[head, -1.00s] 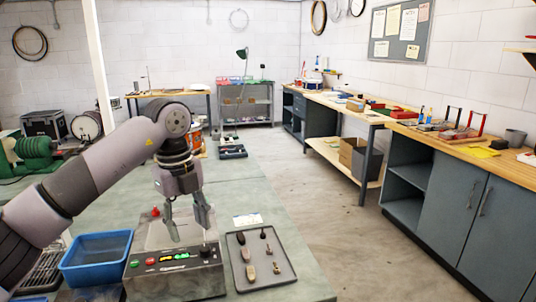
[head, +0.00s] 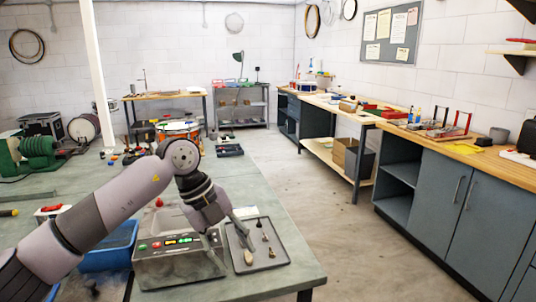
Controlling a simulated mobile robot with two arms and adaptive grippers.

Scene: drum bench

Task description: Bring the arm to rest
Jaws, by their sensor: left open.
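My left arm (head: 110,208) reaches in from the left over the green-grey bench. Its gripper (head: 231,246) points down, open, with nothing seen between its fingers. It is over the right side of a grey control box (head: 172,268) with lit buttons and a display, and by the left edge of a dark tray (head: 275,262). I cannot tell whether a fingertip touches either one. My right gripper does not show.
The tray holds several small tools. A blue bin (head: 108,258) stands left of the box, partly behind my arm. An orange drum (head: 178,130) is at the bench's far end. Open floor (head: 330,220) lies to the right, before grey cabinets (head: 450,200).

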